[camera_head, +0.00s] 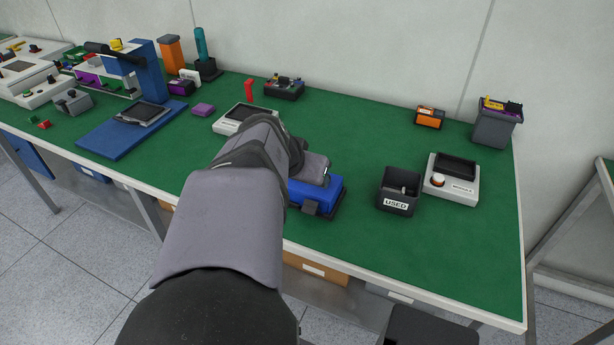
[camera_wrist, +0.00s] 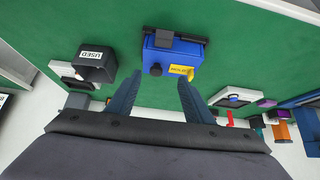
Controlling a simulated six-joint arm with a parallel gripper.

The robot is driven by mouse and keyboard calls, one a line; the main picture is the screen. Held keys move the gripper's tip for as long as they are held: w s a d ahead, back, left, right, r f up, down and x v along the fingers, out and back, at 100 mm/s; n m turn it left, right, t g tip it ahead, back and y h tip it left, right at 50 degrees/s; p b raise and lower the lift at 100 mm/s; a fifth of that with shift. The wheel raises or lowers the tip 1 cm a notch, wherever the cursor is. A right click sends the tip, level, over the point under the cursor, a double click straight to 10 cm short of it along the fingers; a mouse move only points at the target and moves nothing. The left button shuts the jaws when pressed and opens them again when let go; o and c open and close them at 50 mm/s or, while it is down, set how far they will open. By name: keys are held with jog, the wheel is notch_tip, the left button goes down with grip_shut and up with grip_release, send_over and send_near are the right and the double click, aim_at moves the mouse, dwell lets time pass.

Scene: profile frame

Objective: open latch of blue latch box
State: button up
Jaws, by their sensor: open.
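The blue latch box (camera_head: 326,191) sits near the front edge of the green table, partly hidden by my arm in the head view. A dark block (camera_head: 311,207), possibly the latch, is on its front side. In the wrist view, the blue box (camera_wrist: 172,54) lies past my fingertips, with a yellow label (camera_wrist: 180,71), a dark knob (camera_wrist: 156,69) and a dark bar with a block (camera_wrist: 164,38) along its far side. My gripper (camera_wrist: 160,85) is open and empty, fingers apart from the box. In the head view my arm hides its fingertips.
A black bin marked USED (camera_head: 396,203) and a grey tray unit with a white knob (camera_head: 462,191) stand right of the box. Another grey tray unit (camera_head: 230,126) is behind my arm at left. A blue press stand (camera_head: 110,134) is farther left.

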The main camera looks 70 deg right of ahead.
jog(key=shift+r+p, duration=0.3)
jog(key=shift+r, duration=0.2)
jog(key=shift+r, duration=0.2)
jog(key=c, duration=0.9)
jog(key=shift+g+y, duration=0.5)
jog(key=shift+y, duration=0.1)
jog(key=r+p, duration=0.1)
jog(key=p, duration=0.2)
jog(key=s+r+p, duration=0.1)
jog(key=p, duration=0.2)
jog(key=s+r+p, duration=0.1)
jog(key=r+p, duration=0.1)
jog(key=p, duration=0.1)
jog(key=shift+s+d, duration=0.15)
jog(key=shift+d, duration=0.15)
grip_shut()
jog(key=shift+w+d+f+t+y+p, duration=0.2)
jog(key=shift+w+d+y+p, duration=0.45)
jog(key=shift+p, duration=1.2)
jog(key=shift+w+d+f+t+y+p, duration=0.2)
jog(key=shift+w+d+y+p, duration=0.45)
jog(key=shift+p, duration=1.2)
